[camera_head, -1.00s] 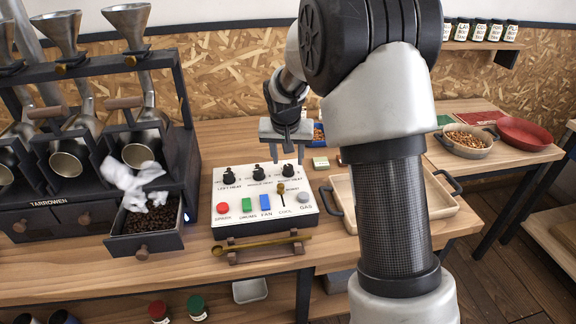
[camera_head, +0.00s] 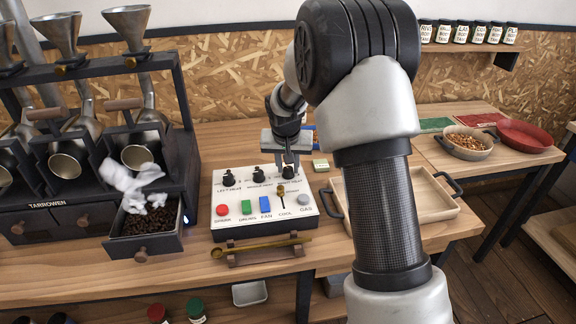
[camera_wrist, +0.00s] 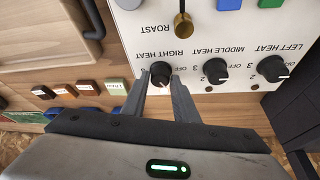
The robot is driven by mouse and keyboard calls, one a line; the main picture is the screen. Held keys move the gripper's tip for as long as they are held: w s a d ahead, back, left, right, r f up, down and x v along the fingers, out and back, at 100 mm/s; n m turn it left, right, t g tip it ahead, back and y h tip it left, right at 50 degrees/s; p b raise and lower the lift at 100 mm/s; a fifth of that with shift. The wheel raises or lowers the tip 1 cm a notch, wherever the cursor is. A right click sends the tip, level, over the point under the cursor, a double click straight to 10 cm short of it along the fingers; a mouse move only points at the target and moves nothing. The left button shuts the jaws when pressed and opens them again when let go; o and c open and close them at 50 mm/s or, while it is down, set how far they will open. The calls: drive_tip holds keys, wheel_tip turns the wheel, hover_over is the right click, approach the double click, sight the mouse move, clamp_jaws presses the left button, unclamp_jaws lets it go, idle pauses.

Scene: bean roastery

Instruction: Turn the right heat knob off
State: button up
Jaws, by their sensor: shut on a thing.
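The right heat knob (camera_head: 288,172) is a round black knob at the top right of the white control panel (camera_head: 226,193). It also shows in the wrist view (camera_wrist: 160,70), under its RIGHT HEAT label. My gripper (camera_head: 287,166) is down at this knob, with one finger on each side of it, shut on it. The fingers partly hide the markings around the knob, so I cannot tell its exact setting. The middle heat knob (camera_wrist: 214,71) and left heat knob (camera_wrist: 273,68) stand beside it, clear of the fingers.
A brass-knobbed lever (camera_head: 281,190) and coloured buttons sit on the panel in front of the knobs. A wooden tray (camera_head: 440,212) is right of the panel. The dark roaster (camera_head: 180,150) with an open bean drawer (camera_head: 150,243) stands to the left.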

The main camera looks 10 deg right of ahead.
drive_tip(key=n+p, duration=0.1)
drive_tip(key=n+y+p, duration=0.1)
drive_tip(key=n, duration=0.1)
drive_tip(key=n+y+p, duration=0.1)
drive_tip(key=n, duration=0.1)
drive_tip(key=shift+d+r, duration=0.15)
drive_tip(key=shift+d, duration=0.15)
drive_tip(key=n+y+p, duration=0.1)
drive_tip(key=n, duration=0.2)
drive_tip(key=shift+w+n+g+y+p, duration=0.1)
drive_tip(key=shift+n+g+y+p, duration=0.3)
drive_tip(key=shift+n, duration=0.6)
drive_tip(key=shift+n+g+y+p, duration=0.1)
drive_tip(key=shift+n+y+p, duration=0.2)
drive_tip(key=shift+n+p, duration=0.5)
drive_tip(key=shift+f+n, duration=0.2)
drive_tip(key=shift+n, duration=0.1)
drive_tip(key=o, duration=1.1)
drive_tip(key=shift+c, duration=0.2)
drive_tip(key=shift+d+r, duration=0.1)
drive_tip(key=v, duration=1.7)
drive_tip(key=shift+p, duration=0.45)
